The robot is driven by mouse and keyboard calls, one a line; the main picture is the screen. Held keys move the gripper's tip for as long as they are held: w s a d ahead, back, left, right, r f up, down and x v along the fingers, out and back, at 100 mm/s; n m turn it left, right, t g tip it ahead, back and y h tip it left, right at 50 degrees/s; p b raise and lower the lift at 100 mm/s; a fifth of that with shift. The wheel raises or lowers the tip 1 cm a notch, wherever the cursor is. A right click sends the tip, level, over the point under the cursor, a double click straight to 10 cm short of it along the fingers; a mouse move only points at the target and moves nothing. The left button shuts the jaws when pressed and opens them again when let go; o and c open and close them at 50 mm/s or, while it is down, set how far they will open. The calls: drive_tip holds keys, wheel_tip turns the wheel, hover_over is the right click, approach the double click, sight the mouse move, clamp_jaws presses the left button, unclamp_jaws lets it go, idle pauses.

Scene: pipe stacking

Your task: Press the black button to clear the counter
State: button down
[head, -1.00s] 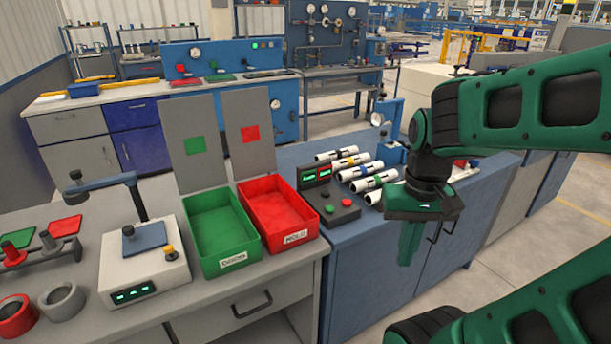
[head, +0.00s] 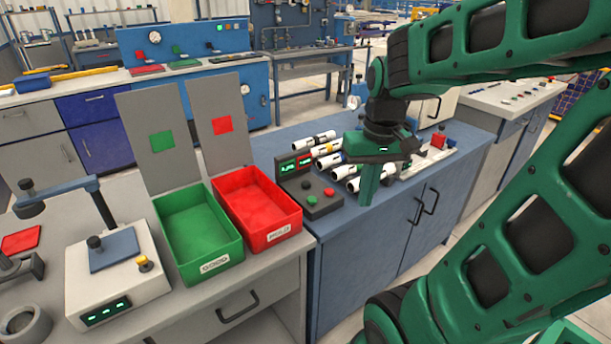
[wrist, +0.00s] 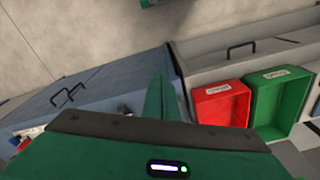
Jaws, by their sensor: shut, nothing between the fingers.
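A dark control box (head: 322,205) stands on the blue cabinet, with a black button (head: 307,183), a green button (head: 311,199) and a red button (head: 328,191). Behind it is a small counter display (head: 294,165) with lit green and red digits; I cannot read them surely. A white device (head: 120,280) on the left bench also has a black knob (head: 94,242) and a yellow one. My gripper (head: 367,198) is shut and empty, pointing down, right of the control box and apart from it. Its shut fingers show in the wrist view (wrist: 158,95).
A green bin (head: 200,275) and a red bin (head: 262,243) stand left of the control box, with upright grey panels behind them. Several white pipes (head: 312,141) lie on the blue cabinet (head: 350,265), partly hidden by my gripper.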

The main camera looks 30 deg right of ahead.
drive_tip(key=w+d+r+n+t, duration=0.1)
drive_tip(key=w+n, duration=0.1)
drive_tip(key=w, duration=1)
drive_tip(key=w+d+r+n+t, duration=0.1)
drive_tip(key=w+d+n, duration=0.1)
drive_tip(key=w, duration=1)
drive_tip(key=shift+w+r+n+t, duration=0.15)
drive_tip(key=shift+n+t, duration=0.15)
drive_tip(key=shift+n, duration=0.2)
